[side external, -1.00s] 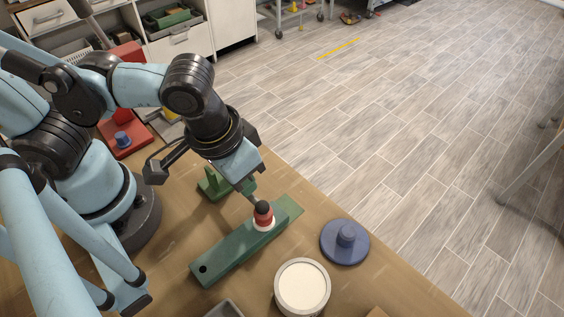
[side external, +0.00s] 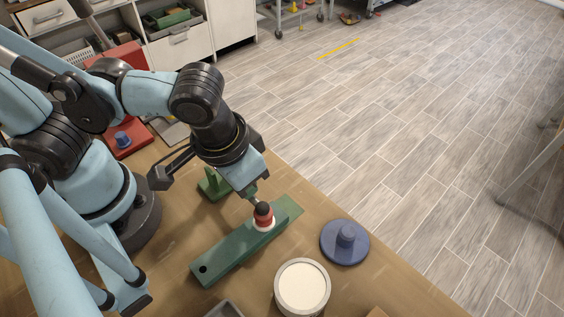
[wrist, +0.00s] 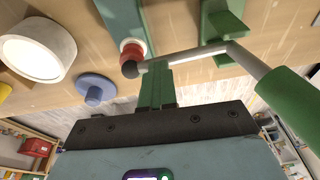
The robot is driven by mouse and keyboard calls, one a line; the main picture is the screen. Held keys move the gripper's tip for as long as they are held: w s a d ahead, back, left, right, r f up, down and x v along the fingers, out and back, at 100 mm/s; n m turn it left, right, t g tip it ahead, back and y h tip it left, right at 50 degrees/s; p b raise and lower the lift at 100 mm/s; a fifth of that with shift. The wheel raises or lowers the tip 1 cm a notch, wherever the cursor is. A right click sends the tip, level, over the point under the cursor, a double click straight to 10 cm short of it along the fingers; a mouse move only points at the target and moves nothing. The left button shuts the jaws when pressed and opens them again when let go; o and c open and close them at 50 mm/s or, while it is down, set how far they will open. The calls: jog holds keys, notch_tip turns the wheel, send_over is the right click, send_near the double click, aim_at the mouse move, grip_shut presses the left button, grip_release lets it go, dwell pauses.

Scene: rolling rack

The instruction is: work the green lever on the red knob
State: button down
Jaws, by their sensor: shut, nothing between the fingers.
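A red knob (side external: 264,219) with a white collar and a black ball on top stands on a long green plate (side external: 222,255); in the wrist view, the red knob (wrist: 132,52) is at upper centre. A silver rod runs from the black ball to the green lever grip (wrist: 289,101), large at the right of the wrist view. In the side view my gripper hides the grip. My gripper (wrist: 157,68) is shut and empty. Its green fingers cross close to the rod beside the knob; I cannot tell whether they touch it. In the side view my gripper (side external: 250,189) is just above-left of the knob.
A blue disc with a peg (side external: 345,243) and a round white-topped container (side external: 302,287) stand in front of the plate. A green bracket (side external: 213,186) is behind it. A red block with a blue knob (side external: 126,140) is farther back. The table edge drops to the floor at right.

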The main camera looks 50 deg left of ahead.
jog(key=shift+r, duration=0.15)
jog(key=r, duration=0.4)
jog(key=shift+w+a, duration=0.15)
jog(key=shift+w, duration=0.2)
notch_tip(320, 180, up, 9)
jog(key=s, duration=0.2)
jog(key=w+a+f+t, duration=0.2)
jog(key=w+a+f, duration=0.1)
jog(key=w+a, duration=0.4)
jog(key=w+a+f+t, duration=0.3)
jog(key=w+a, duration=0.2)
jog(key=a, duration=0.3)
jog(key=s+d+r+m+g, duration=0.2)
jog(key=s+d+m, duration=0.25)
jog(key=m, duration=0.75)
jog(key=s+d+r+m+g+h, duration=0.15)
jog(key=s+d+m, duration=0.3)
jog(key=m, duration=0.75)
jog(key=s+d+r+m+g, duration=0.25)
jog(key=s+d+m, duration=0.2)
jog(key=m, duration=0.75)
jog(key=shift+t, duration=0.5)
jog(key=shift+a+x, duration=0.15)
jog(key=shift+x, duration=2.05)
jog(key=shift+a+x, duration=0.15)
jog(key=shift+x, duration=2.1)
jog(key=shift+a+x, duration=0.15)
jog(key=shift+x, duration=2.05)
